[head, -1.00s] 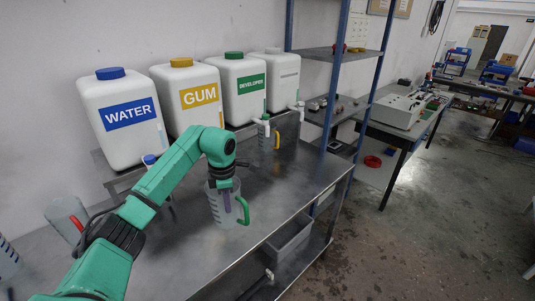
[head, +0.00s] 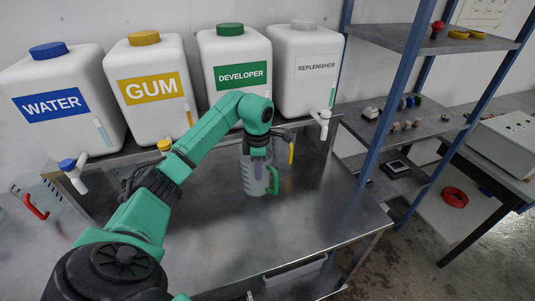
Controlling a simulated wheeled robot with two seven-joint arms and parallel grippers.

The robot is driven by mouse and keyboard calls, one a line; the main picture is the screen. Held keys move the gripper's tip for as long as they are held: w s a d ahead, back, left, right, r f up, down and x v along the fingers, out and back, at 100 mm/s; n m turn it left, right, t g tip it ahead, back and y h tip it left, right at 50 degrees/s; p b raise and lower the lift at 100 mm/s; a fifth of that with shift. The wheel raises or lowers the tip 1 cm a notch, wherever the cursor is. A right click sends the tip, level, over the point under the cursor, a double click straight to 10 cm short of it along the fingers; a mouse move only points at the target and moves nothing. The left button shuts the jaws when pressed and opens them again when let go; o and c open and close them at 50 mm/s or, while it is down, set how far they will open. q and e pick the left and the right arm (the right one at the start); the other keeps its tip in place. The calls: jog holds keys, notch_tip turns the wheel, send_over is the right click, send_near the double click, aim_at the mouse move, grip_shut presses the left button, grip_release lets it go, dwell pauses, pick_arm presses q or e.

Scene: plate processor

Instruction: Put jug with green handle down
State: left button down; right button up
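The clear jug with the green handle (head: 254,182) is at the middle of the steel bench, in front of the developer container. Its green handle (head: 273,180) faces right and it looks upright. My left gripper (head: 258,168) points down at the jug and seems shut on its wall. The fingers are partly lost against the clear jug. I cannot tell whether the jug's base touches the bench (head: 215,215). My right gripper is not in view.
Water (head: 60,130), gum (head: 150,115), developer (head: 235,48) and replenisher (head: 305,45) containers stand along the back. A yellow-handled jug (head: 290,153) is just behind right. A red-handled jug (head: 35,208) is at left. The bench front is clear. A blue-posted shelf (head: 378,105) stands right.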

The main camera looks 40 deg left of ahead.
pick_arm(q)
jog(key=shift+w+r, duration=0.1)
jog(key=shift+r, duration=0.1)
jog(key=b, duration=0.5)
send_over(259, 195)
notch_tip(259, 195, down, 6)
jog(key=shift+d+f+b, duration=0.1)
jog(key=shift+f+b, duration=0.05)
jog(key=shift+b, duration=0.25)
jog(key=shift+s, duration=0.2)
jog(key=shift+f+b, duration=0.4)
jog(key=shift+f, duration=0.2)
jog(key=c, duration=1)
grip_release()
jog(key=shift+r, duration=0.1)
